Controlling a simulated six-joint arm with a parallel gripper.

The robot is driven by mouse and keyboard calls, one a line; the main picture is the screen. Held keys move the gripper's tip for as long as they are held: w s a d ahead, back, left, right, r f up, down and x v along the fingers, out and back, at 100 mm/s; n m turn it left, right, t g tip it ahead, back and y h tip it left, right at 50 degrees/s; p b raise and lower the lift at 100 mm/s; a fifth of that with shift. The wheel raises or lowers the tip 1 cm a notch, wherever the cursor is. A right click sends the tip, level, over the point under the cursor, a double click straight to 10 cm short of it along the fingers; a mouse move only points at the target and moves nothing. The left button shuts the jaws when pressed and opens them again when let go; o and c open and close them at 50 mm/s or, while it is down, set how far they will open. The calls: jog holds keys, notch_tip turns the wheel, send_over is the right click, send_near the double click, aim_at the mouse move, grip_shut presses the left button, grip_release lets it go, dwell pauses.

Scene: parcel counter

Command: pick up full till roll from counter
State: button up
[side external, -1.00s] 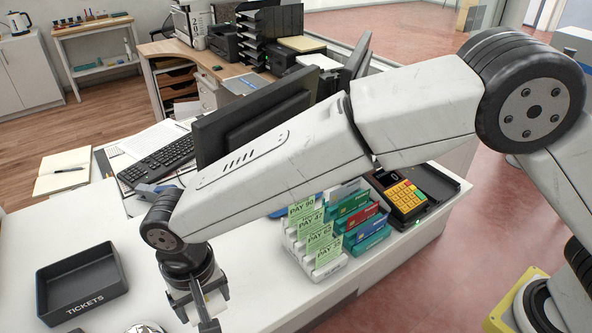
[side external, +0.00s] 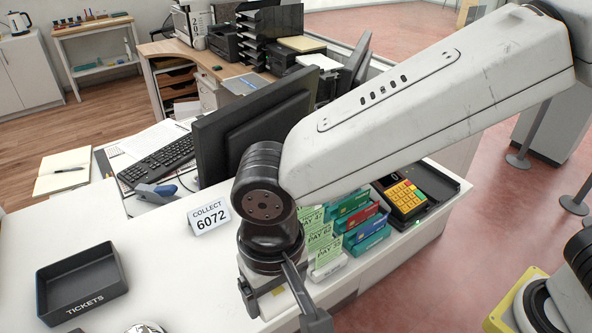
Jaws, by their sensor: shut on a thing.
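My gripper (side external: 282,310) points down over the front part of the white counter (side external: 160,262), left of the card rack. It is shut on a pale thing, taken as the full till roll. The roll is mostly hidden by the fingers and hard to tell from the white counter behind it. Whether it is clear of the counter top, I cannot tell. No other till roll shows.
A black TICKETS tray (side external: 82,283) stands at the left. A COLLECT 6072 sign (side external: 209,217) stands behind my gripper. A rack of cards and pay slips (side external: 352,222) and a card terminal (side external: 404,197) are to the right. A monitor (side external: 255,120) stands behind.

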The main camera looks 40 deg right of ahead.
jog(key=shift+s+d+r, duration=0.2)
jog(key=shift+s+d, duration=0.1)
jog(key=shift+s, duration=0.1)
jog(key=shift+w, duration=0.1)
dwell(0.4)
